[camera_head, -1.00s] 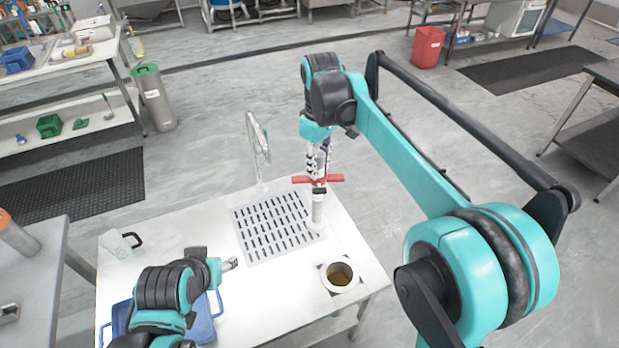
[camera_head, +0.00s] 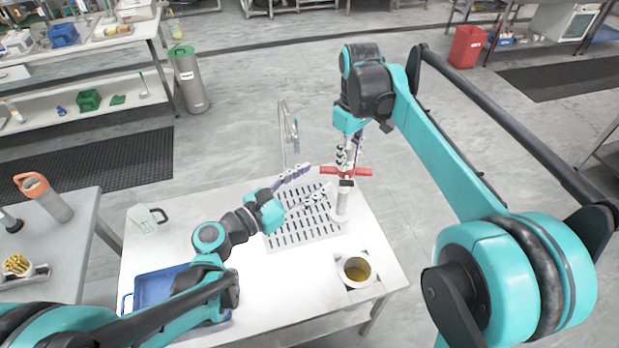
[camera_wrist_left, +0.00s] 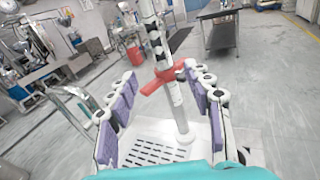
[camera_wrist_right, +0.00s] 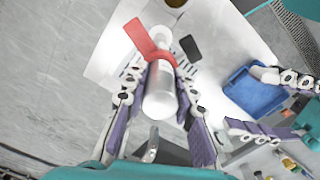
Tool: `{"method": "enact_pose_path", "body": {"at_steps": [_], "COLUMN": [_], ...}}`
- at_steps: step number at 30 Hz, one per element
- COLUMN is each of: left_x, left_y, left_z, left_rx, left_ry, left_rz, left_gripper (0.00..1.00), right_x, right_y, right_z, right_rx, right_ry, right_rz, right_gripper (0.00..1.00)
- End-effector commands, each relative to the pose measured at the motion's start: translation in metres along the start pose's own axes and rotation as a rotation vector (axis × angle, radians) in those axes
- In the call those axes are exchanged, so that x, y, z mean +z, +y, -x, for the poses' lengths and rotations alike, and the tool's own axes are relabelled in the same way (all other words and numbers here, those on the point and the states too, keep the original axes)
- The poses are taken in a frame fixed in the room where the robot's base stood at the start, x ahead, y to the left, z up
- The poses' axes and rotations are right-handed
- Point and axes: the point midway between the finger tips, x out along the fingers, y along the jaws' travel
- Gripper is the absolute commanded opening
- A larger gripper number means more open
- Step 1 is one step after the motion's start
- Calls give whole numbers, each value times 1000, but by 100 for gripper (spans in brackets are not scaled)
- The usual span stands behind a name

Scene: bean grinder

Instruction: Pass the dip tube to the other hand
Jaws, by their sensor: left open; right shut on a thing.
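The dip tube (camera_head: 342,200) is a pale upright cylinder with a red cross-piece (camera_head: 346,171) and a black part beside it. My right gripper (camera_head: 348,148) is above the cross-piece. In the right wrist view, its purple pads are shut on the tube's near end (camera_wrist_right: 160,95). My left gripper (camera_head: 306,187) is open and empty, left of the tube. In the left wrist view, the tube (camera_wrist_left: 176,100) stands between and beyond its spread fingers. I cannot tell whether the tube's lower end touches the table.
The white table (camera_head: 300,285) carries a slotted drain plate (camera_head: 285,238), a thin curved faucet (camera_head: 285,130), a blue tray (camera_head: 150,282), a clear jug (camera_head: 145,220) and a round cup (camera_head: 357,270). The table's front middle is clear.

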Motion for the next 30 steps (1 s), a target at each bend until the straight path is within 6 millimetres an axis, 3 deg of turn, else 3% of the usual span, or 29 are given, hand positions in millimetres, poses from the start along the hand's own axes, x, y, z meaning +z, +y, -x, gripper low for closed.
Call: {"method": "enact_pose_path", "body": {"at_steps": [8,21,30], "left_x": [6,8,9], "left_y": [2,2,3], "left_z": [-21,-101,-120], "left_rx": [1,2,4], "left_ry": [-37,-35,-35], "left_rz": [79,75,75], "left_gripper": [51,51,51], "right_x": [0,0,0], "right_y": [0,0,0], "right_z": [0,0,0], "right_rx": [0,0,0], "right_ry": [0,0,0], "right_rz": [0,0,0], "right_gripper": [0,0,0]}}
